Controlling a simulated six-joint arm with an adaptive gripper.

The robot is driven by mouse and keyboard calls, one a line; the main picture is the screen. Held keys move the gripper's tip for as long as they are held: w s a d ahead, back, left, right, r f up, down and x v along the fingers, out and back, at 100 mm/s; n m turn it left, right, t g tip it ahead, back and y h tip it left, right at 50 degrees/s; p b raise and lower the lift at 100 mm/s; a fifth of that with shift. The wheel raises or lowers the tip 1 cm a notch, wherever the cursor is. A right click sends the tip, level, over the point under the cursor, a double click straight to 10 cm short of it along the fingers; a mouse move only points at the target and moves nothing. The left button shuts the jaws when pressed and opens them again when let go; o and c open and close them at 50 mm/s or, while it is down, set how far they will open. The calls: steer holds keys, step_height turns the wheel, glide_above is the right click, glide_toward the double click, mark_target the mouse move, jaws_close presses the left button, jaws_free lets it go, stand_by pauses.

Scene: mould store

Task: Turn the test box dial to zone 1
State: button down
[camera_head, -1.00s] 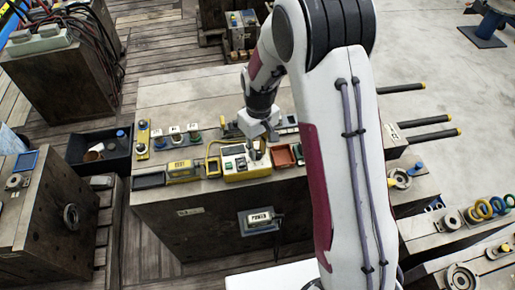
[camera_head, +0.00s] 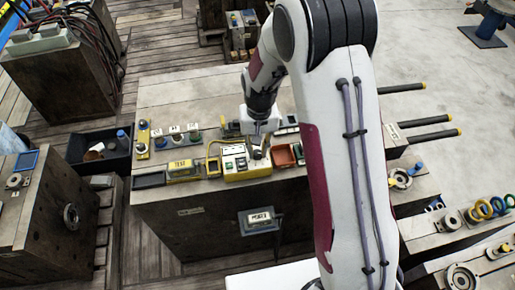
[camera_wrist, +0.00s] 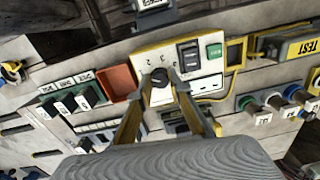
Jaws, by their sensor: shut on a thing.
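The test box (camera_head: 236,163) is a yellow box with a pale top on the workbench; it also shows in the wrist view (camera_wrist: 205,84). It carries dark and green switches, and its dark dial (camera_wrist: 160,80) has a pale pointer mark. Small marks stand around the dial, too small to read surely. My gripper (camera_wrist: 161,90) is over the box with its two yellowish fingers on either side of the dial, shut on it. In the head view my gripper (camera_head: 258,148) comes down from above, and the dial is mostly hidden there.
An orange-red tray (camera_head: 284,156) sits close right of the box. A yellow TEST unit (camera_head: 180,171) and a cable loop lie left. A POWER unit (camera_head: 260,219) hangs on the bench front.

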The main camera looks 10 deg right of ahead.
mark_target(259, 154)
steer(key=c, duration=1.8)
jaws_free()
steer(key=shift+c, duration=0.2)
steer(key=shift+r, duration=0.2)
step_height(259, 154, up, 12)
steer(key=shift+d+f, duration=0.15)
steer(key=s+d+r+t, duration=0.2)
steer(key=s+r, duration=0.6)
steer(key=s, duration=0.4)
steer(key=s+d+r+t, duration=0.3)
steer(key=s+r, duration=0.5)
steer(key=s, duration=0.5)
steer(key=shift+s+d+r+n+t, duration=0.2)
steer(key=shift+d+r+n+t, duration=0.05)
steer(key=shift+n+t, duration=0.05)
